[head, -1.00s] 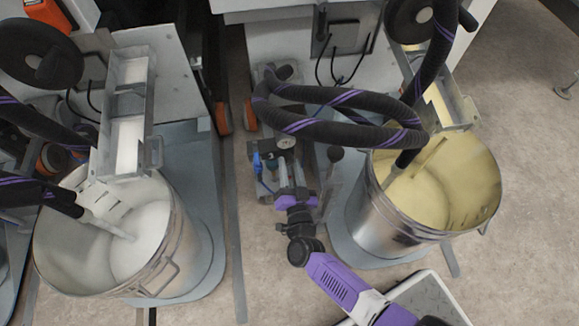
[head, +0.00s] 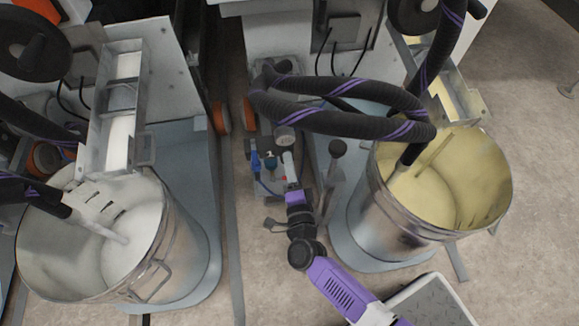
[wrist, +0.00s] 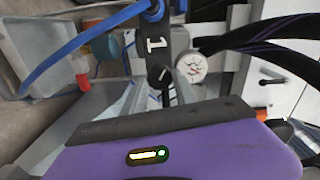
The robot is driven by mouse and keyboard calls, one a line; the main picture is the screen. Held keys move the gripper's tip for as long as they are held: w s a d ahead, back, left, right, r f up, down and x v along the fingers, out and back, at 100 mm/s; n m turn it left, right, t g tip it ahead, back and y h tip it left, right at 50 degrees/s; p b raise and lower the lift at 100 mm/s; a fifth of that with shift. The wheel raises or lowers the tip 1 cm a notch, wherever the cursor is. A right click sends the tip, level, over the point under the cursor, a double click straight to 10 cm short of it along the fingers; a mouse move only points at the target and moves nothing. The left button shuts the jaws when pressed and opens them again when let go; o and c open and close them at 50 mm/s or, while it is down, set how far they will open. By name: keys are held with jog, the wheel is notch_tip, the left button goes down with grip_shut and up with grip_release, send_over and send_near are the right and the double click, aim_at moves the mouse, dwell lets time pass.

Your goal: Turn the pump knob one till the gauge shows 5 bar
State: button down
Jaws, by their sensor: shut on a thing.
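Pump knob one (wrist: 160,75) is a black knob with a light pointer mark, just below a dark plate bearing a white "1" in the wrist view. My gripper (wrist: 163,86) is at this knob and shut on it; its purple body fills the lower wrist view, and the finger contact is partly hidden. In the head view my gripper (head: 289,160) reaches down to the pump between the two buckets. The round white gauge (wrist: 190,68) stands just right of the knob; its needle is too small to read surely. The gauge (head: 285,137) also shows in the head view.
A bucket of white liquid (head: 150,290) stands left, one of yellow liquid (head: 385,215) right.

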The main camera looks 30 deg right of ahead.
jog(key=m+b, duration=0.3)
jog(key=m, duration=0.8)
jog(key=shift+f, duration=0.2)
jog(key=shift+m, duration=0.5)
jog(key=c, duration=1)
grip_release()
jog(key=shift+s+a, duration=0.1)
jog(key=p+v, duration=0.2)
jog(key=v, duration=0.5)
jog(key=shift+s, duration=0.3)
